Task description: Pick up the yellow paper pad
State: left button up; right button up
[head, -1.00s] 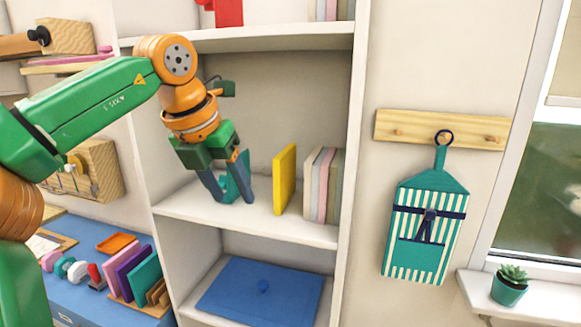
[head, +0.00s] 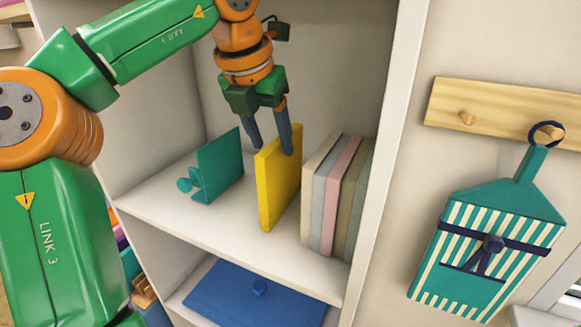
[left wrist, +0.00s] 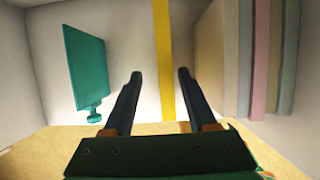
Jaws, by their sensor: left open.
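The yellow paper pad (head: 280,192) stands upright on edge on the white shelf (head: 240,242). My left gripper (head: 272,150) points down at the pad's top edge. It is open, with one finger to the left of the pad and the other overlapping its top edge in the head view. In the left wrist view the pad (left wrist: 164,60) shows as a narrow yellow strip between the open fingers (left wrist: 160,74), nearer the right finger. Whether the fingers touch it cannot be told. My right gripper is not in view.
A teal panel with a knob (head: 217,168) stands left of the pad. A row of pale upright pads or books (head: 335,195) stands close on its right, by the shelf's side wall. A blue panel (head: 255,292) lies on the shelf below.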

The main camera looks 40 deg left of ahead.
aim_at(281, 165)
pick_arm(q)
jog(key=x, duration=0.1)
jog(key=p+x, duration=0.1)
jog(key=x, duration=0.1)
jog(key=d+x, duration=0.1)
jog(key=x, duration=0.1)
jog(key=shift+s+f, duration=0.1)
jog(key=shift+f, duration=0.05)
jog(key=shift+w+a+f, duration=0.25)
jog(key=shift+w+f, duration=0.15)
jog(key=shift+s+d, duration=0.1)
jog(key=shift+s, duration=0.05)
jog(key=shift+f, duration=0.2)
grip_shut()
dwell(1.1)
